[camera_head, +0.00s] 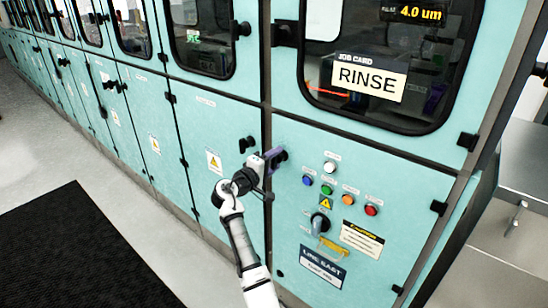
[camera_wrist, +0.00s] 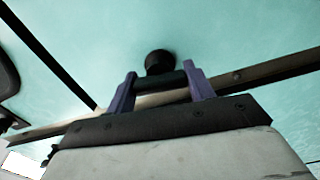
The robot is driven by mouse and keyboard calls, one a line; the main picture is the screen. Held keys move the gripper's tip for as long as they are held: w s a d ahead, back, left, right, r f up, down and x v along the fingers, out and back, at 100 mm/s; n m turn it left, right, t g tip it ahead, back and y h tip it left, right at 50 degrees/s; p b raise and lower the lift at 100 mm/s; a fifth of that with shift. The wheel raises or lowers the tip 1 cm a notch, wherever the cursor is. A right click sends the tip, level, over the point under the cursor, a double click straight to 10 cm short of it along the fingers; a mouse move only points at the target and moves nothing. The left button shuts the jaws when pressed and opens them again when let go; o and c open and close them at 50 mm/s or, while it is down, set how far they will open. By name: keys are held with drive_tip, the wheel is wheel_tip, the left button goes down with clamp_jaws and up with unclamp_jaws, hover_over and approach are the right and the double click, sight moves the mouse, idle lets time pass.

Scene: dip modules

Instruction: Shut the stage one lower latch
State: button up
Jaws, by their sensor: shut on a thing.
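My gripper (camera_head: 271,161) is at the teal lower panel below the RINSE window, close to the seam with the panel to its left. Its purple fingers are on a black latch handle (camera_head: 282,155). In the wrist view the fingers of my gripper (camera_wrist: 162,77) stand on both sides of the dark latch bar (camera_wrist: 163,83), with a round black knob (camera_wrist: 158,61) just beyond it against the teal face. The gripper is shut on this handle. My gripper hides part of the latch in the head view, so its exact angle is hard to tell.
A black latch (camera_head: 247,144) sits on the panel left of the seam. Coloured buttons (camera_head: 327,189) and a rotary switch (camera_head: 320,222) are to the right of my gripper. A RINSE card (camera_head: 369,78) hangs above. A black mat (camera_head: 75,250) lies on the open floor.

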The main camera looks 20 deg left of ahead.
drive_tip(key=shift+n+p, duration=0.3)
drive_tip(key=shift+n, duration=0.3)
drive_tip(key=o, duration=1)
drive_tip(key=shift+b+v, duration=1.65)
drive_tip(key=shift+v, duration=5.25)
